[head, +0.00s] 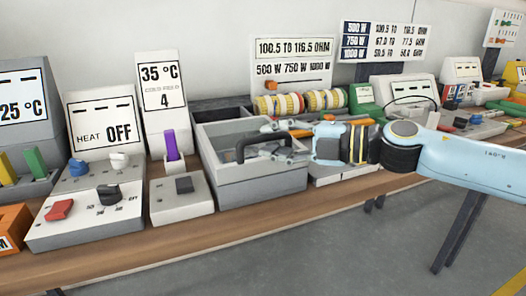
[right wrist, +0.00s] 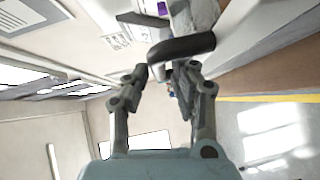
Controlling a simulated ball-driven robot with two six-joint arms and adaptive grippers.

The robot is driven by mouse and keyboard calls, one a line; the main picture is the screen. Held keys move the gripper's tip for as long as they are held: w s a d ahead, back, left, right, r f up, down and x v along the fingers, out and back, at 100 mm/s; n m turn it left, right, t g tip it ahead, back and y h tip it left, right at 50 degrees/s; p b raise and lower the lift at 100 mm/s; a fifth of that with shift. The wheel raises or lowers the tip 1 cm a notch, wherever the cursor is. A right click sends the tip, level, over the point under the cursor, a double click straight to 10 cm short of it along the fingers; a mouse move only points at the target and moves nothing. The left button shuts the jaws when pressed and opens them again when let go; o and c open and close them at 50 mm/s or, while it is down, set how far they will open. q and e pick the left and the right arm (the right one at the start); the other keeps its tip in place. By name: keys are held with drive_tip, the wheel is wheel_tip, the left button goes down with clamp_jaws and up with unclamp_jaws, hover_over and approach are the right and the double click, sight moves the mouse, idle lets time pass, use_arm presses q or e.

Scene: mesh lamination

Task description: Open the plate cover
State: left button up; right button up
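In the right wrist view the fingers (right wrist: 163,72) are spread, and one end of the handle shows between or just beyond the tips. I cannot tell whether they touch it. My left gripper is not in view.
Left of the box are a small switch unit (head: 180,195) with a purple lever (head: 171,145) and a heat control panel (head: 86,215). Striped rolls (head: 300,102) stand behind the box. The wooden bench's front edge (head: 150,255) is clear.

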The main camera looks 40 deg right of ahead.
drive_tip(key=shift+w+a+r+p, duration=0.15)
drive_tip(key=shift+w+a+p, duration=0.3)
drive_tip(key=shift+w, duration=0.3)
drive_tip(key=shift+w+a+f, duration=0.2)
drive_tip(key=shift+w+f, duration=0.05)
drive_tip(key=shift+w, duration=0.05)
clamp_jaws()
